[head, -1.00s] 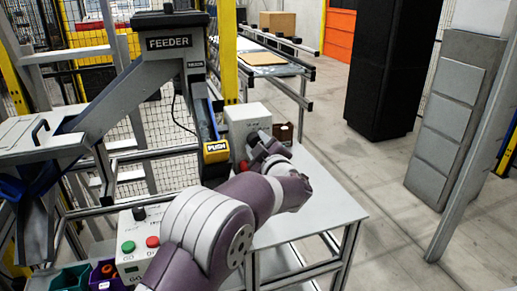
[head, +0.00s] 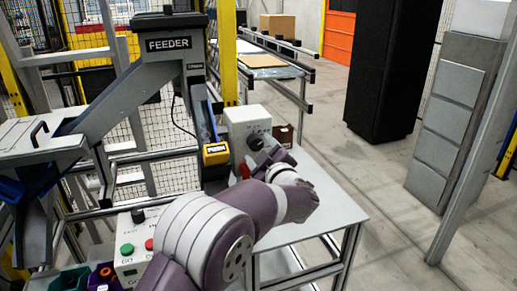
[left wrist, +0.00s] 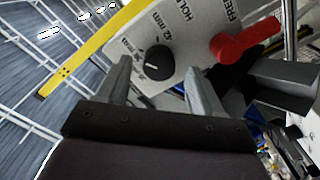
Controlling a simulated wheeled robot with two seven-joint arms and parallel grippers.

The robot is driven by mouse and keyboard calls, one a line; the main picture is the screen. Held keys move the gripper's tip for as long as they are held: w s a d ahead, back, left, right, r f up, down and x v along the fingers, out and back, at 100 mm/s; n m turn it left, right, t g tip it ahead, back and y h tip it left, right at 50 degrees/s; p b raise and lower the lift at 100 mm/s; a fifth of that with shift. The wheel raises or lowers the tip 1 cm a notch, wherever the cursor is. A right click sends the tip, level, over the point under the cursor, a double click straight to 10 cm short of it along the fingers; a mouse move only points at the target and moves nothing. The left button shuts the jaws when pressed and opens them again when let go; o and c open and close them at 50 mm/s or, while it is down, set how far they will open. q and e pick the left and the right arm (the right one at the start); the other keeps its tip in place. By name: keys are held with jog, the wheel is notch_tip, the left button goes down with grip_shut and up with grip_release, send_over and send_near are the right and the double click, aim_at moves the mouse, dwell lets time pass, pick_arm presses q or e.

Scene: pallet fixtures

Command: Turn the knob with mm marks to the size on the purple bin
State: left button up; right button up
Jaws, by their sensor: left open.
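The black knob (left wrist: 155,62) with mm marks sits on a white box (head: 236,120); it also shows in the head view (head: 254,142). In the left wrist view, "42 mm" and "36 mm" are readable beside it, with another mark partly cut off. A short white line is on its face. My left gripper (left wrist: 157,66) is open, with its fingers either side of the knob in the picture; I cannot tell whether they touch it. The purple bin (head: 92,279) is at the lower left, partly cut off, its label too small to read. My right gripper is not in view.
A red lever (left wrist: 245,42) with "HOLD" and "FREE" marks is close right of the knob. A control box (head: 130,262) with green and red buttons stands nearer. The tabletop at right (head: 335,200) is clear.

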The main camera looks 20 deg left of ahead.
pick_arm(q)
jog(key=v, duration=1)
jog(key=shift+b, duration=0.4)
jog(key=shift+d, duration=0.1)
